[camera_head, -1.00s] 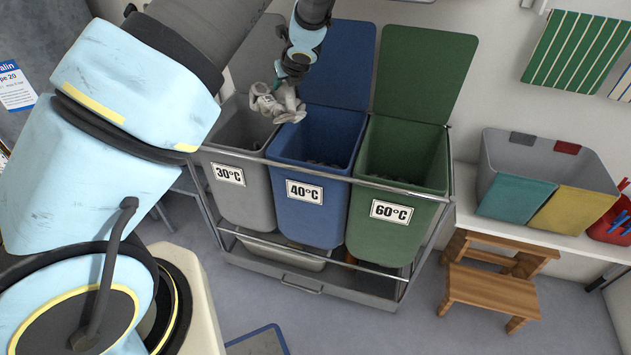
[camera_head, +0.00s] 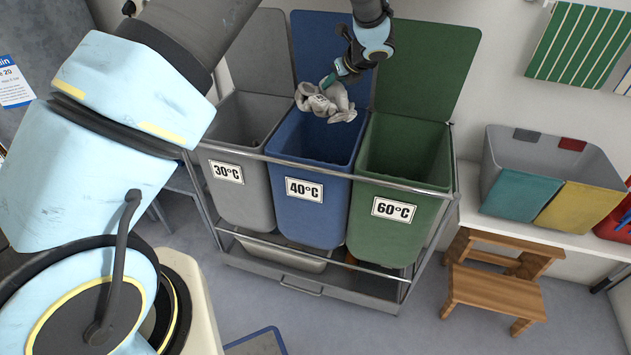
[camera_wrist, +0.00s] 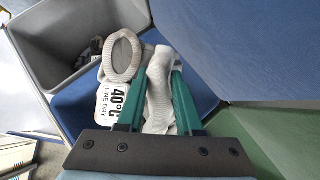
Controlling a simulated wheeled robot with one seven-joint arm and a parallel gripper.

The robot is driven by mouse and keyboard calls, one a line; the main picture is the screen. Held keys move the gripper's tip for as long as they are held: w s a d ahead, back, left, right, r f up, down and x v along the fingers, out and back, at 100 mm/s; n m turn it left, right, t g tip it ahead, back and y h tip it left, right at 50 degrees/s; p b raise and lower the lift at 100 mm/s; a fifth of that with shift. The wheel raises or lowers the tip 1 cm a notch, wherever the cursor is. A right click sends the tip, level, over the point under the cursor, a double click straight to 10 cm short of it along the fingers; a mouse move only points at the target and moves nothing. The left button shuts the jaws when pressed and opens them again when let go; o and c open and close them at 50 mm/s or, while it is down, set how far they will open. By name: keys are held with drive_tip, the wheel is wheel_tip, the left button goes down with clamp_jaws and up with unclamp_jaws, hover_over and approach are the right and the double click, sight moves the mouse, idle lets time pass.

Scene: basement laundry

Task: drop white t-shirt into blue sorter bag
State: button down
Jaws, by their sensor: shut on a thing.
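The white t-shirt (camera_head: 326,101) looks greyish-white and crumpled, and hangs from my gripper (camera_head: 330,82). My gripper is shut on it. In the wrist view the t-shirt (camera_wrist: 158,88) lies between and around the green fingers (camera_wrist: 158,105), and a tag reading 40°C line dry shows at its left. The blue sorter bag (camera_head: 305,205), labelled 40°C, stands open in the middle of the rack. The t-shirt is over the back part of its opening, in front of the raised blue lid. Much of the bag's inside is hidden by the t-shirt in the wrist view.
A grey 30°C bag (camera_head: 240,195) stands left of the blue one and a green 60°C bag (camera_head: 388,220) stands right. Their lids are raised behind. A metal rail (camera_head: 330,174) runs along the front. A wooden step stool (camera_head: 495,290) stands to the right.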

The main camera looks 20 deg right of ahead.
drive_tip(key=shift+f+b, duration=0.45)
drive_tip(key=shift+f, duration=1)
drive_tip(key=c, duration=0.5)
unclamp_jaws()
drive_tip(key=b+v, duration=0.2)
drive_tip(key=v, duration=0.8)
drive_tip(key=shift+s+r, duration=0.25)
drive_tip(key=shift+r, duration=0.05)
